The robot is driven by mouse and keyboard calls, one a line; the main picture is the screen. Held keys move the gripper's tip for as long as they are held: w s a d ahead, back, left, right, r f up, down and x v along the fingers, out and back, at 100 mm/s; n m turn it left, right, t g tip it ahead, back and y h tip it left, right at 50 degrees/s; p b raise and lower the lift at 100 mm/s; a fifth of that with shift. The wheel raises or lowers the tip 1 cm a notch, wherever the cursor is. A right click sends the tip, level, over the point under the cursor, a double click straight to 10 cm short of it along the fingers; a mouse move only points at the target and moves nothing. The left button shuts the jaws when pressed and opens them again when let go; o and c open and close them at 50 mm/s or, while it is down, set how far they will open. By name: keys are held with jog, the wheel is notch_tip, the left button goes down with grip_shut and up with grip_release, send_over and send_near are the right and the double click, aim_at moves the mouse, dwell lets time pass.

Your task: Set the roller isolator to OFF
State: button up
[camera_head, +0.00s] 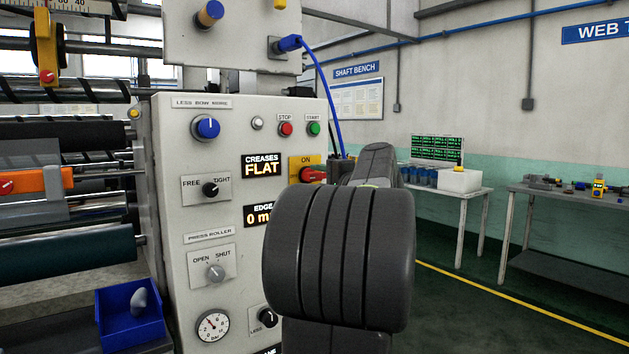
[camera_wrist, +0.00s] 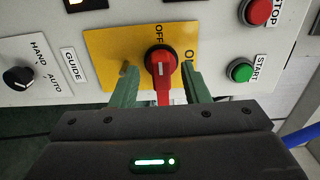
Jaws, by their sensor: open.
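The roller isolator is a red rotary handle (camera_wrist: 162,66) on a yellow plate (camera_wrist: 105,45). In the wrist view its bar lies upright, its upper end near the OFF label and its lower end towards my palm. The ON label is to the right, and the bar lies across that direction. My gripper (camera_wrist: 159,73) is open, one green finger on each side of the handle. The right finger is closer to it; contact cannot be told.
Red STOP (camera_wrist: 257,11) and green START (camera_wrist: 241,71) buttons are close to my right finger. A HAND/AUTO knob (camera_wrist: 18,77) is to the left. A blue cable (camera_head: 318,85) hangs near the panel's right edge. Open floor is to the right.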

jog(key=v, duration=1.1)
jog(key=shift+s, duration=0.2)
